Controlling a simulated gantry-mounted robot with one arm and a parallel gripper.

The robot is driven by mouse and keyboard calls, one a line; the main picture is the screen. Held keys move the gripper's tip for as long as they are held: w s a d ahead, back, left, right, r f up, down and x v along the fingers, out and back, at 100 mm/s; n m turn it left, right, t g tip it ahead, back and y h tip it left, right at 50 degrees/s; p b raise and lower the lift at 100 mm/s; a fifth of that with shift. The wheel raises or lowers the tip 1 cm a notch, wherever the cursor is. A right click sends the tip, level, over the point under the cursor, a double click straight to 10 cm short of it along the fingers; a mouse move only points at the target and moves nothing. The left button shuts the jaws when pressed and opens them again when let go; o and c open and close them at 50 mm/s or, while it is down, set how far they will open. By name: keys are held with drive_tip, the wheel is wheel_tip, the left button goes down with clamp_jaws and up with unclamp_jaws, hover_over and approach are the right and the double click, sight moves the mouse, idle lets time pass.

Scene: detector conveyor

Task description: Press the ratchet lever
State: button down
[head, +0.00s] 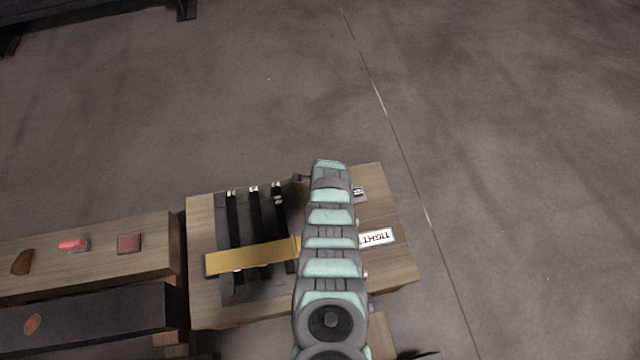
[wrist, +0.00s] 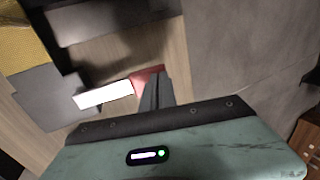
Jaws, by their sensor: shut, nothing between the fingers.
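A yellow strap (head: 245,256) crosses several black rails on a wooden table in the head view; its right end runs behind my arm. A white label reading "TIGHT" (head: 376,237) lies just right of my arm, and it shows as a white strip in the wrist view (wrist: 102,94). In the wrist view a red part (wrist: 146,76), possibly the ratchet lever's end, shows beside my gripper (wrist: 156,92). My gripper is shut and empty, with its tips close to the red part; I cannot tell whether they touch. Most of the ratchet is hidden under my arm in the head view.
The wooden table (head: 205,312) has bare margins at left and right. At the left, a wooden surface (head: 35,252) holds a red item (head: 73,244), a brown-red block (head: 129,243) and a brown piece (head: 22,262). A dark belt (head: 95,315) runs in front. Open floor lies beyond.

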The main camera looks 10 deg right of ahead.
wheel_tip(320, 180, up, 12)
drive_tip(key=w+p, duration=0.1)
drive_tip(key=p, duration=0.5)
drive_tip(key=shift+w+r, duration=0.1)
drive_tip(key=shift+w, duration=0.05)
idle(0.5)
